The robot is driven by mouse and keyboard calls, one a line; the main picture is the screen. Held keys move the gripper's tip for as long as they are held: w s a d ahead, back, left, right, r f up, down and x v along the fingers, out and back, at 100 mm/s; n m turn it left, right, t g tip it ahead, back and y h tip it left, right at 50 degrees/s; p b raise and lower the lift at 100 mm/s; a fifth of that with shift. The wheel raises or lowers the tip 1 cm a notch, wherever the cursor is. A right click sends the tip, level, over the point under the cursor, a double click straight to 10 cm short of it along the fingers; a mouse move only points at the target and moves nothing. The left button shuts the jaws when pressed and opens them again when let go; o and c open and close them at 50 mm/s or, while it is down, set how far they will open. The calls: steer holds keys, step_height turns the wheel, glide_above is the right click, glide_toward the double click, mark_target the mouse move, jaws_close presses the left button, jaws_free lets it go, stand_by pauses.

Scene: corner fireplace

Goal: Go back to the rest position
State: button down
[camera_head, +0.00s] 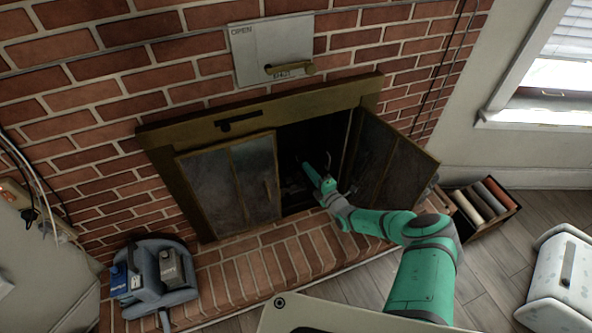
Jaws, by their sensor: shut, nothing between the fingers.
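My arm reaches from the bottom right toward the fireplace, and my gripper (305,163) is at the dark opening between the two doors. The gripper is small and dark in this view, shut, with nothing seen in it. The left fireplace door (228,187) is a folding glass panel in a brass frame and covers the left part of the opening. The right door (391,168) stands swung outward, just right of my forearm. The inside of the firebox (296,140) is mostly in shadow.
A brick hearth (233,277) runs in front of the opening. A blue caddy with bottles (153,275) stands at its left. A crate of rolls (482,205) and a white patterned box (562,280) stand at the right. A metal plate with a handle (272,49) is above the opening.

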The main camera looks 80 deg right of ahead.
steer(key=shift+s+d, duration=0.3)
steer(key=shift+s, duration=0.5)
